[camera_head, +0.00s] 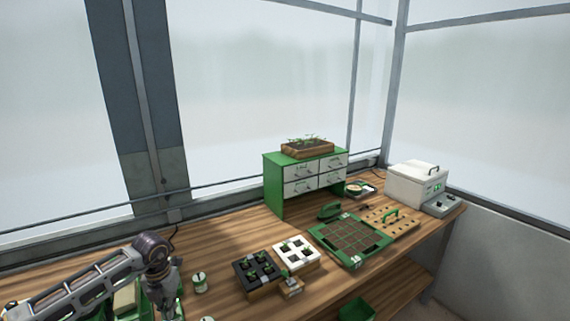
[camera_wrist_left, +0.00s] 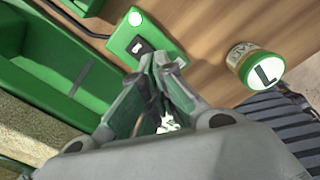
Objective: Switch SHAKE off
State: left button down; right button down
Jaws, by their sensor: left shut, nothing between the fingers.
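I cannot read a SHAKE label or tell which way the rocker is set. My left gripper (camera_wrist_left: 162,62) is shut and empty, its fingertips close to the switch side of the box; I cannot tell if they touch. In the head view my left gripper (camera_head: 172,290) points down at the lower left, and the box is not clear there. My right gripper is not in view.
A lidded jar (camera_wrist_left: 258,66) stands right of the box. In the head view, black (camera_head: 241,268) and white (camera_head: 284,246) seedling trays, a green seed tray (camera_head: 384,240) and drawers (camera_head: 273,185) stand farther right.

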pick_arm(q)
jog(key=shift+f+b, duration=0.5)
jog(key=shift+f, duration=0.25)
dwell(0.8)
jog(key=shift+r, duration=0.15)
jog(key=shift+r+p, duration=0.35)
jog(key=shift+r, duration=0.05)
jog(key=shift+r+p, duration=1.6)
jog(key=shift+r, duration=1.4)
